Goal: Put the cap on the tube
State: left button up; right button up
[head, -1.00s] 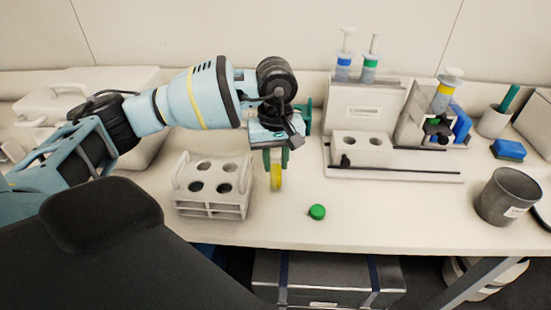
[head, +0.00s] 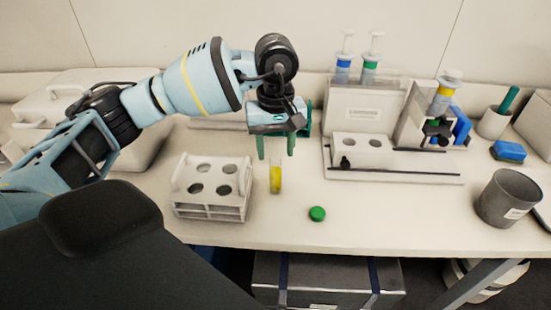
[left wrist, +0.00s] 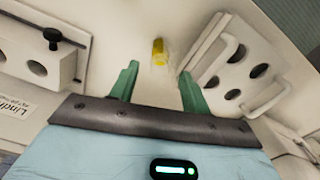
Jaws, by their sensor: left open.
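The tube (head: 275,182), clear with yellow liquid, is upright on the bench just right of the white rack. It also shows in the left wrist view (left wrist: 159,52), beyond the fingertips. The green cap (head: 317,213) lies on the bench to the right of the tube and nearer the front edge. It is not seen in the left wrist view. My left gripper (head: 276,155) is open and empty, its green fingers pointing down above and behind the tube. In the left wrist view the fingers (left wrist: 158,72) are spread apart with nothing between them. My right gripper is not in view.
The white rack (head: 210,208) with empty holes stands left of the tube. A white stand (head: 363,105) with syringes is behind on the right. A grey cup (head: 507,198) and a blue sponge (head: 508,150) are far right. The bench around the cap is clear.

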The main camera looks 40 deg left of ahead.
pick_arm(q)
notch_tip(320, 180, up, 8)
jog(key=shift+f, duration=0.15)
dwell(0.6)
